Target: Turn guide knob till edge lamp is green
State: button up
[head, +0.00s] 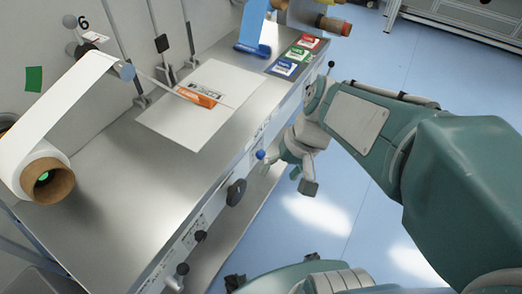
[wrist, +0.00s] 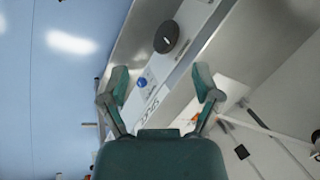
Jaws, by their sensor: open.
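A large black round knob (head: 236,192) sits on the front panel of the steel machine. It also shows in the wrist view (wrist: 167,37), with a pale mark on its face. A smaller blue knob (head: 260,154) is beside it, and in the wrist view this blue knob (wrist: 141,82) appears between my fingers but farther off. I cannot read which one is the guide knob. My gripper (head: 301,180) is open and empty, in front of the panel and apart from both knobs. Its two fingers are spread in the wrist view (wrist: 161,84). I cannot make out the edge lamp.
Smaller black knobs (head: 200,236) sit lower on the panel. A white web roll (head: 42,172) is at the left. A white sheet (head: 203,112) and coloured cards (head: 285,68) lie on the steel top (head: 130,200). The blue floor (head: 345,190) is open in front.

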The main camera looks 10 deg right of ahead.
jog(key=w+f+m+g+y, duration=0.1)
jog(key=w+f+m+y, duration=0.2)
jog(key=w+f+y, duration=0.25)
jog(key=m+t+y, duration=0.3)
jog(key=m+t, duration=1)
send_near(264, 156)
jog(key=x, duration=1)
jog(key=shift+a+r, duration=0.15)
jog(key=shift+a, duration=0.05)
grip_shut()
